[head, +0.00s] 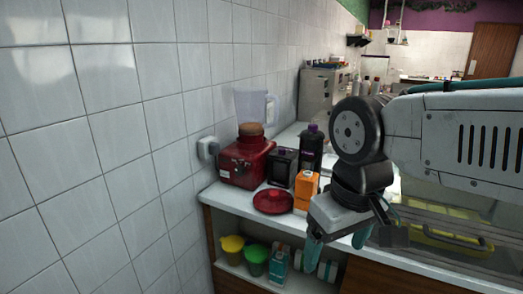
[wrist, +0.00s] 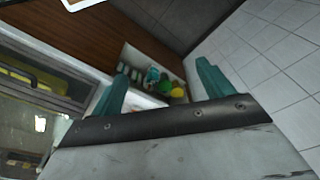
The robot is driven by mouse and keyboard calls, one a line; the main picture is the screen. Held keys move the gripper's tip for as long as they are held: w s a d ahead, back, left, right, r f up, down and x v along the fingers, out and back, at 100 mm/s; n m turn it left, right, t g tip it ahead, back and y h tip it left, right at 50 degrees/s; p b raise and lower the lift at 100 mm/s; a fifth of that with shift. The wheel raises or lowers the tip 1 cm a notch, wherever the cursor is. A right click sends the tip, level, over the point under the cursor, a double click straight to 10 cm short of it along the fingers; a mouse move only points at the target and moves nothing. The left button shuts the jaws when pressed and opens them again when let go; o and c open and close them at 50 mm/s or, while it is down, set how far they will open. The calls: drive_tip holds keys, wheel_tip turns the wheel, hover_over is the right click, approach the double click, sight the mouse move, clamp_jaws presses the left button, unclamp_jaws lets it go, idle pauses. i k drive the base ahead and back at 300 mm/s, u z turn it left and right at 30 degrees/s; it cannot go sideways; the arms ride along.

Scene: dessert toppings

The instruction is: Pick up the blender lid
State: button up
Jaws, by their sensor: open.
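The blender lid (head: 272,201) looks like a red round disc with a raised knob. It lies on the white counter near its front edge, in front of the red blender base (head: 245,164). A clear jug (head: 251,110) shows above that base. My gripper (head: 338,241) hangs at the counter's front edge, to the right of the lid and lower in the picture. Its teal fingers are apart with nothing between them. In the wrist view my gripper (wrist: 162,85) is also open and empty, tilted against the scene. I cannot make out the lid there.
The shelf below holds a yellow cup (head: 231,245), a green cup (head: 256,258) and a teal carton (head: 278,264). A tiled wall (head: 100,150) bounds the left.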

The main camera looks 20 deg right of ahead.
sight(270, 201)
drive_tip(key=k, duration=0.6)
drive_tip(key=u, duration=0.9)
drive_tip(key=i, duration=1.3)
drive_tip(key=z, duration=0.5)
drive_tip(key=i, duration=0.55)
drive_tip(key=z, duration=0.5)
